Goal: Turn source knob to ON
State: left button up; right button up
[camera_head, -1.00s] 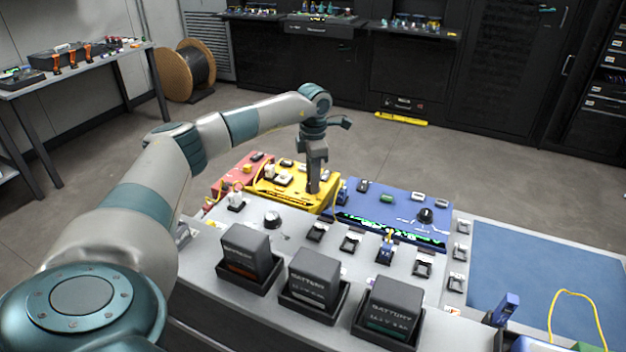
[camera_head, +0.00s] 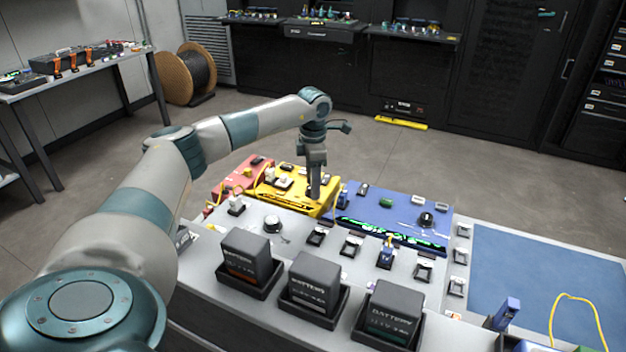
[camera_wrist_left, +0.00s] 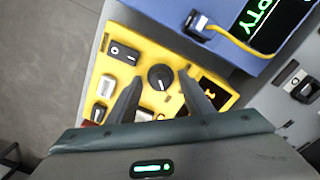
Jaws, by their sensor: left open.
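A round black knob (camera_wrist_left: 160,77) with a white pointer line sits on a yellow module (camera_wrist_left: 144,47) in the left wrist view. The yellow module also shows in the head view (camera_head: 268,194), where my gripper hides the knob. My left gripper (camera_wrist_left: 160,80) is open above the module, with one finger on each side of the knob. I cannot tell whether the fingers touch it or how high they are. In the head view the left gripper (camera_head: 314,192) points straight down at the module's right part. No ON label is readable. My right gripper is not in view.
A blue module (camera_head: 400,215) with a black knob (camera_head: 426,219) stands right of the yellow one, a red module (camera_head: 232,182) left. Three black batteries (camera_head: 316,282) stand in front. A blue mat (camera_head: 545,270) lies right.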

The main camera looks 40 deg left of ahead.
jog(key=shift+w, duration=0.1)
pick_arm(q)
jog(key=shift+r, duration=0.45)
notch_tip(320, 180, up, 16)
jog(key=b, duration=0.2)
jog(key=shift+s+d+r, duration=0.15)
jog(key=shift+d+r, duration=0.05)
jog(key=shift+r, duration=0.05)
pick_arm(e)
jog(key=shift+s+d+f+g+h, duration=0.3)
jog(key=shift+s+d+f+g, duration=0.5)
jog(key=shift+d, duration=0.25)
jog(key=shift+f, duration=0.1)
